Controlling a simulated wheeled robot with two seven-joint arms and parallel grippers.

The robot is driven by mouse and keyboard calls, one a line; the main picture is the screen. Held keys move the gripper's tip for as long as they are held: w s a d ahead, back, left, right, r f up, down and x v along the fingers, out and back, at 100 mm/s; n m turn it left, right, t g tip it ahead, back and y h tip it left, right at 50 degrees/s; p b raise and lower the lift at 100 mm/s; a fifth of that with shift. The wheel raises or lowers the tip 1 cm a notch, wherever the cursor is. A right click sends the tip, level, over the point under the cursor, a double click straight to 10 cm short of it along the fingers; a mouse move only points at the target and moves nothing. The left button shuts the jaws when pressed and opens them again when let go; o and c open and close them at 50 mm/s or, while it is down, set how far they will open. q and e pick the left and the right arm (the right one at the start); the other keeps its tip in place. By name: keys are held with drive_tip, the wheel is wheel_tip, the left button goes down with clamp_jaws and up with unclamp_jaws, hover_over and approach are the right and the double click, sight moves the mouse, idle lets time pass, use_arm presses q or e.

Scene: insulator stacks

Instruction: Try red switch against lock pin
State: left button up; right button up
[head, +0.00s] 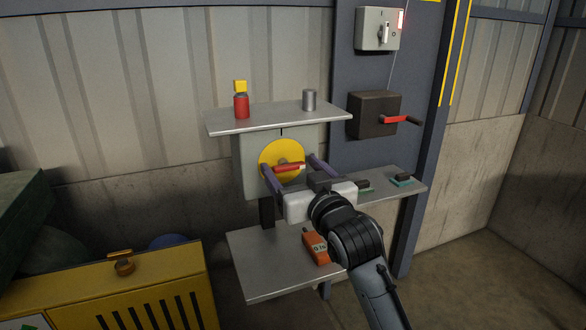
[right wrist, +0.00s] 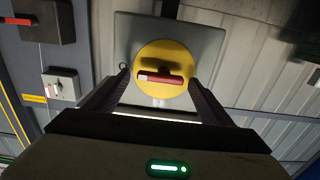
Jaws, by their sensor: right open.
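The red switch handle (head: 287,168) has a pale tip and lies nearly level across a round yellow disc (head: 269,154) on a grey box (head: 249,179). In the right wrist view the red handle (right wrist: 164,79) crosses the yellow disc (right wrist: 160,52). My right gripper (head: 290,164) is open in front of the disc. Its fingers lie on either side of the handle, apart from its ends; I cannot tell how deep they reach. A small dark ring (right wrist: 124,65) sits beside the disc; I cannot tell whether it is the lock pin. My left gripper is not in view.
A lower shelf (head: 262,277) holds an orange meter (head: 316,247). A dark box with a red lever (head: 397,119) is on the column at right.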

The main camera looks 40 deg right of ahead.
drive_tip(key=c, duration=1)
drive_tip(key=shift+r+n+p, duration=0.15)
drive_tip(key=shift+n+p, duration=0.55)
drive_tip(key=shift+p, duration=0.15)
drive_tip(key=shift+c, duration=0.2)
drive_tip(key=o, duration=1)
drive_tip(key=shift+o, duration=0.2)
drive_tip(key=v, duration=1)
drive_tip(key=shift+b, duration=0.3)
